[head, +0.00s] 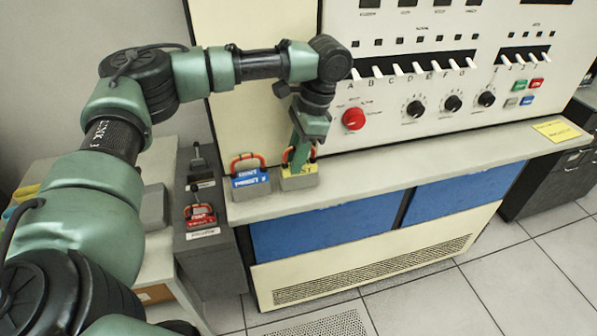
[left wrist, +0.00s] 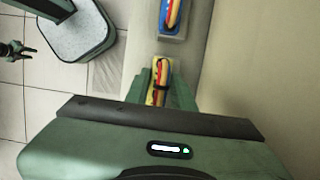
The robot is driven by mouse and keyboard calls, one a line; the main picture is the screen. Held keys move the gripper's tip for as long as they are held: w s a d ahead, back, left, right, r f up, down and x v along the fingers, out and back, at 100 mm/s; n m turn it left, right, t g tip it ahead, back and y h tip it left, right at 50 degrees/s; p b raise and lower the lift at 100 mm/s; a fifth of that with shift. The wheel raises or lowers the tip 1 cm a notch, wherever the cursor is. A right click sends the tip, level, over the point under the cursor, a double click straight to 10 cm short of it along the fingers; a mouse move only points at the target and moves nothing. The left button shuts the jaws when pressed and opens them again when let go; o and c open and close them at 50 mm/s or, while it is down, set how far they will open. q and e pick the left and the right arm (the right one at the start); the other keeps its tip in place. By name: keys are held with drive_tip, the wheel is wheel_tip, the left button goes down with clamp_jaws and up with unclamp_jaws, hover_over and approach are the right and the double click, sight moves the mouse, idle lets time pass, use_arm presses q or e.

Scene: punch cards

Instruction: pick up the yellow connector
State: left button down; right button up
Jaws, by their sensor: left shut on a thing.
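The yellow connector (head: 299,181) is a grey block with a yellow label and a red-orange handle. It stands on the console's pale ledge, right of the blue connector (head: 250,181). My left gripper (head: 300,155) points down at it from above and is shut on its handle. The left wrist view shows the yellow connector (left wrist: 160,82) between the green fingers, partly hidden by them. No gap between the block and the ledge can be made out. What looks like my right gripper (left wrist: 18,49) is small at the left wrist view's edge; its jaws are unclear.
A red connector (head: 201,216) sits on a lower dark grey cabinet (head: 212,260) to the left. The console panel (head: 420,80), with switches, knobs and a red button (head: 353,118), rises behind the ledge (head: 400,175). The ledge is clear to the right, up to a yellow note (head: 557,130).

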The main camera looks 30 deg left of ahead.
idle(0.8)
use_arm(q)
drive_tip(key=shift+s+d+r+b, duration=0.1)
drive_tip(key=shift+d+r+b, duration=0.05)
drive_tip(key=shift+r+b, duration=0.35)
wheel_tip(320, 180, up, 6)
drive_tip(key=shift+r+b, duration=0.1)
drive_tip(key=shift+b, duration=0.3)
drive_tip(key=s+d+b, duration=0.3)
drive_tip(key=s+d, duration=0.9)
drive_tip(key=d, duration=0.2)
drive_tip(key=shift+s+d+r+p, duration=0.15)
drive_tip(key=shift+r+p, duration=0.65)
drive_tip(key=shift+p, duration=0.4)
drive_tip(key=shift+s+d+r+p, duration=0.15)
drive_tip(key=shift+r+p, duration=0.65)
drive_tip(key=shift+p, duration=0.45)
drive_tip(key=shift+s+d+r+p, duration=0.15)
drive_tip(key=shift+r+p, duration=0.65)
drive_tip(key=shift+p, duration=0.4)
